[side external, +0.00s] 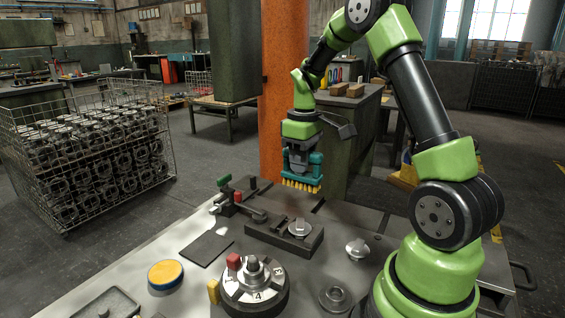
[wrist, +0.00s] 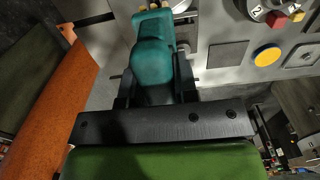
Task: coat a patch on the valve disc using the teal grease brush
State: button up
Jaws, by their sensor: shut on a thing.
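My gripper (side external: 300,157) is shut on the teal grease brush (side external: 315,170), whose yellow bristles point down. The brush hangs in the air above the back of the workbench, clear of everything below. In the wrist view the brush's teal body (wrist: 152,62) sits between the dark fingers, with bristle tips at the top edge. A silver valve disc (side external: 300,229) with a raised bar lies on a dark fixture block (side external: 270,235), below the brush and nearer the side camera. A similar silver disc (side external: 357,249) lies to its right on the bench.
A numbered round dial (side external: 254,284) with a red block on it stands at the front. A yellow-topped round pad (side external: 165,274), a dark flat plate (side external: 207,248) and a toggle clamp (side external: 238,205) lie left. An orange column (side external: 284,80) rises behind the bench.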

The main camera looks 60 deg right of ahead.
aim_at(302, 189)
jog(key=shift+f, duration=3.5)
jog(key=shift+s+a+f, duration=0.25)
jog(key=shift+a+f, duration=0.15)
jog(key=shift+a, duration=0.1)
jog(key=shift+c, duration=0.3)
jog(key=shift+s+a, duration=0.4)
jog(key=shift+a, duration=0.4)
jog(key=shift+s+a, duration=0.35)
jog(key=shift+a, duration=0.4)
jog(key=shift+s+a, duration=0.4)
jog(key=shift+a, duration=0.4)
jog(key=shift+w+d+f, duration=0.1)
jog(key=shift+w+d, duration=0.35)
jog(key=shift+d, duration=0.5)
jog(key=shift+w+d+r, duration=0.1)
jog(key=shift+w+d, duration=0.35)
jog(key=shift+d, duration=0.45)
jog(key=shift+w+d+f, duration=0.1)
jog(key=shift+w+d, duration=0.35)
jog(key=shift+d, duration=0.5)
jog(key=shift+w+d+r, duration=0.1)
jog(key=shift+d+r, duration=0.05)
jog(key=shift+r, duration=3.95)
jog(key=shift+f, duration=0.15)
